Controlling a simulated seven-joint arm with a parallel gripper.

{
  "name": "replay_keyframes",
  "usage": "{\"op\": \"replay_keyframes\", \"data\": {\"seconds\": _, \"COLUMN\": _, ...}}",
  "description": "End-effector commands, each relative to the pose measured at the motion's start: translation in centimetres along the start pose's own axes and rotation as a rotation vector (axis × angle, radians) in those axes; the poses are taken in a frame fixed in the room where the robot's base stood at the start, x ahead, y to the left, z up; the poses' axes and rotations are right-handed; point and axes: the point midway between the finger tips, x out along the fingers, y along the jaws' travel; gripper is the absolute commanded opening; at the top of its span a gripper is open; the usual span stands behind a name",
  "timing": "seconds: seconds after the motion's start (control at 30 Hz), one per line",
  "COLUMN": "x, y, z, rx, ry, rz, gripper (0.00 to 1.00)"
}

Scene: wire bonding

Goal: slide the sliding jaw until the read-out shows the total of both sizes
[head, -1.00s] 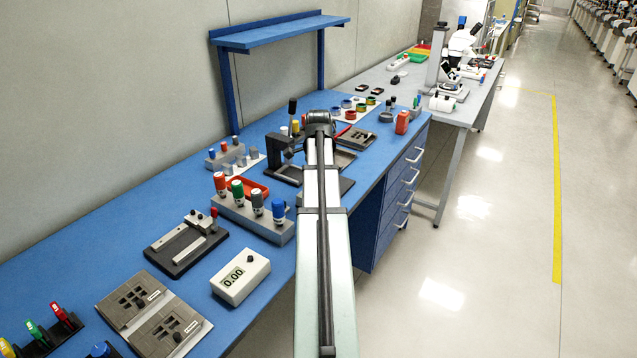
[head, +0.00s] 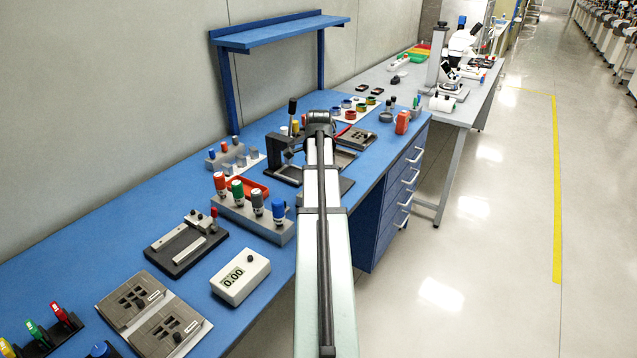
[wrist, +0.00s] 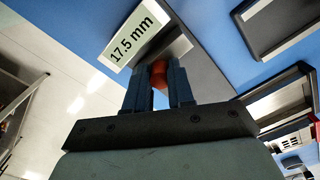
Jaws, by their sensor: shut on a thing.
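In the head view a dark base with a pale rail (head: 180,246) lies on the blue bench; it carries a small block with a red knob (head: 214,212), which looks like the sliding jaw. In the wrist view my gripper (wrist: 160,75) is shut on a red-orange rounded piece (wrist: 160,70). A white label (wrist: 133,35) reading 17.5 mm is just beyond it. In the head view my arm hides the gripper and the held piece.
A grey block (head: 250,215) with several coloured-cap cylinders stands between the rail base and my arm. Grey slotted plates (head: 170,330) lie in front. A black frame with a lever (head: 291,106) stands behind my arm. A blue shelf (head: 280,30) overhangs the back.

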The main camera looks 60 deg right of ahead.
Motion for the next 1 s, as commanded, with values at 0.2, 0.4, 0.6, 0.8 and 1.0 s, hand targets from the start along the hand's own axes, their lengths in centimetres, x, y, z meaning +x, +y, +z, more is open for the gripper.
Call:
{"op": "replay_keyframes", "data": {"seconds": 0.2, "x": 0.0, "y": 0.0, "z": 0.0, "rx": 0.0, "ry": 0.0, "rz": 0.0, "gripper": 0.0}}
{"op": "replay_keyframes", "data": {"seconds": 0.4, "x": 0.0, "y": 0.0, "z": 0.0, "rx": 0.0, "ry": 0.0, "rz": 0.0, "gripper": 0.36}}
{"op": "replay_keyframes", "data": {"seconds": 0.6, "x": 0.0, "y": 0.0, "z": 0.0, "rx": 0.0, "ry": 0.0, "rz": 0.0, "gripper": 0.48}}
{"op": "replay_keyframes", "data": {"seconds": 0.8, "x": -0.1, "y": 0.0, "z": 0.0, "rx": 0.0, "ry": 0.0, "rz": 0.0, "gripper": 0.48}}
{"op": "replay_keyframes", "data": {"seconds": 1.0, "x": -1.6, "y": -0.1, "z": -0.1, "rx": 0.0, "ry": 0.001, "rz": -0.002, "gripper": 0.48}}
